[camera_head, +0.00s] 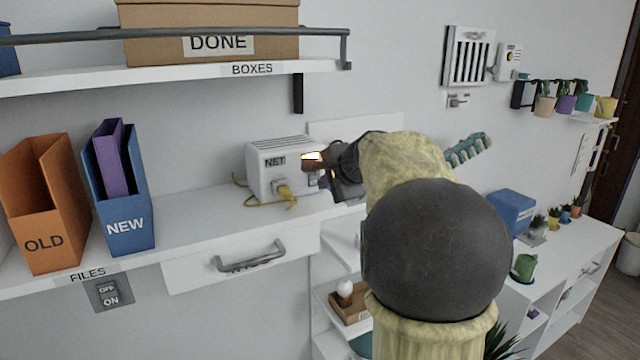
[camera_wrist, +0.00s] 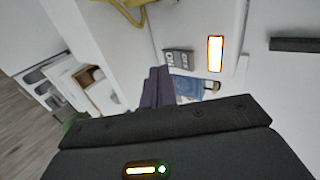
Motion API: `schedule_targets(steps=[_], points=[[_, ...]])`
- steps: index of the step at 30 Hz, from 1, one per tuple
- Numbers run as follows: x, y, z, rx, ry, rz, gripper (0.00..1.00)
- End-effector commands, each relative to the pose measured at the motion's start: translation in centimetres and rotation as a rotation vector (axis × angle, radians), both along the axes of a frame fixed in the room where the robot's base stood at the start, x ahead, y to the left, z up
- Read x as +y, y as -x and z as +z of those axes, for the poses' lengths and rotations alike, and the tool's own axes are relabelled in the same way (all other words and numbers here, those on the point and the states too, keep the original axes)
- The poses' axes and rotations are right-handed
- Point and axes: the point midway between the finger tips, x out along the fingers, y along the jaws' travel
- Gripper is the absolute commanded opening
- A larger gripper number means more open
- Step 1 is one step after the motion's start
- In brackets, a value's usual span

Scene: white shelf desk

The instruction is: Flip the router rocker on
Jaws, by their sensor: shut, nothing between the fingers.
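The router is a white slotted box labelled NET (camera_head: 262,178), standing on the shelf in the head view. A lamp glows white with an orange rim at its right front edge; it also shows in the wrist view (camera_wrist: 215,53). A small grey part on the router's white face, apparently the rocker (camera_wrist: 178,57), lies beside the lamp. I cannot tell which way it is tipped. My gripper (camera_wrist: 157,72) is shut and empty, with its fingertips close to the rocker; contact is unclear. In the head view, my arm hides much of the gripper at the router's right.
A yellow cable (camera_head: 284,189) plugs into the router's front. A drawer handle (camera_head: 250,261) juts out below the shelf. An orange file box (camera_head: 45,215) and a blue one (camera_head: 125,210) stand left. An OFF/ON wall switch (camera_head: 108,293) is lower left.

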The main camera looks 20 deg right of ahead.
Motion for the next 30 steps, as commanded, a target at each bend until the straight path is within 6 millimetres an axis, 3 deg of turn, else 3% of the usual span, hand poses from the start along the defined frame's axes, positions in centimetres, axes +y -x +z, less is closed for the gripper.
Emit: schedule_targets(steps=[9, 15, 30], points=[[-0.4, 6.0, 2.0, -0.005, 0.002, -0.003, 0.00], [0.0, 8.7, 3.2, -0.003, 0.002, 0.008, 0.00], [-0.1, 9.4, 3.6, 0.000, 0.000, 0.006, 0.00]])
